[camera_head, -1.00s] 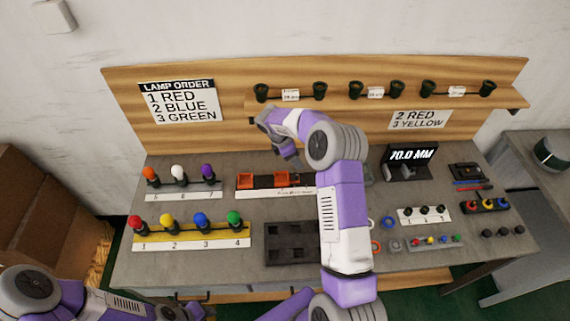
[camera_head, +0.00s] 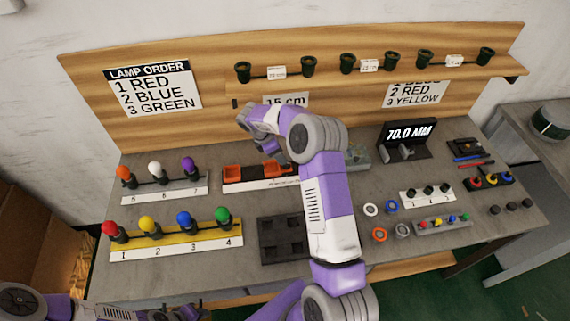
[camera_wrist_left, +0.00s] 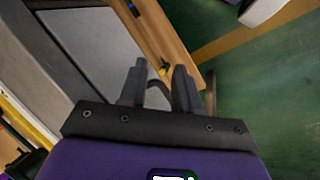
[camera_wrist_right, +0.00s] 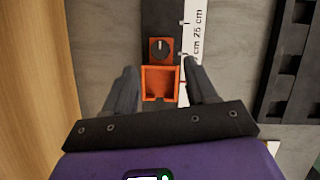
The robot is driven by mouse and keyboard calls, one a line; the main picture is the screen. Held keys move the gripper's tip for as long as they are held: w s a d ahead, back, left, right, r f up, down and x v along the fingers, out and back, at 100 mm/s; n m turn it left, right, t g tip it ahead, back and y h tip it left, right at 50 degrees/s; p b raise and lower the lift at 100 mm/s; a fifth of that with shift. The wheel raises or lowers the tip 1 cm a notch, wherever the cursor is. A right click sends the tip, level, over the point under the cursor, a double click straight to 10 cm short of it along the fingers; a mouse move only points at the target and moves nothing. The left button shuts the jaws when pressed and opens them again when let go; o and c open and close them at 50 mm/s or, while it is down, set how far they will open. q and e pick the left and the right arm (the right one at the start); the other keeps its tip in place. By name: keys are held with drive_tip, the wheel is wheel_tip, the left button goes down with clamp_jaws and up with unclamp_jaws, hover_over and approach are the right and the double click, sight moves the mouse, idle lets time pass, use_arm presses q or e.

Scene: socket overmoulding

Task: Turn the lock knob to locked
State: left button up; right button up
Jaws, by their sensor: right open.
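In the right wrist view a dark round knob (camera_wrist_right: 160,48) with a white mark sits on an orange block. The mark points toward the top of the picture. An open orange holder (camera_wrist_right: 160,83) lies just nearer than it, on a dark rail beside a white scale. My right gripper (camera_wrist_right: 163,84) is open and empty, its fingers on either side of the holder, apart from it. In the head view two orange parts (camera_head: 234,172) show on the rail; my right wrist covers the area just above them. My left gripper (camera_wrist_left: 160,72) is open and empty, away from the fixture.
A black tray (camera_head: 284,238) with square pockets stands in front of the rail. Coloured lamps stand in a yellow-topped rack (camera_head: 176,240) and a grey rack (camera_head: 165,188) to the left. A display (camera_head: 406,136) reads 70.0 MM. Loose rings lie right of my right arm.

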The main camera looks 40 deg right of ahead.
sight(287, 165)
drive_tip(key=b+x, duration=0.1)
drive_tip(key=x, duration=0.5)
drive_tip(key=shift+d+f, duration=0.15)
drive_tip(key=shift+f, duration=0.2)
drive_tip(key=c, duration=1.1)
drive_tip(key=shift+o, duration=0.2)
drive_tip(key=m+g, duration=0.1)
drive_tip(key=m, duration=0.2)
drive_tip(key=shift+y, duration=0.3)
drive_tip(key=shift+w+d+m+g+y, duration=0.1)
drive_tip(key=shift+m+g+y, duration=0.25)
drive_tip(key=shift+m, duration=0.8)
drive_tip(key=shift+m+g+y, duration=0.25)
drive_tip(key=shift+m+y, duration=0.1)
drive_tip(key=shift+m, duration=0.8)
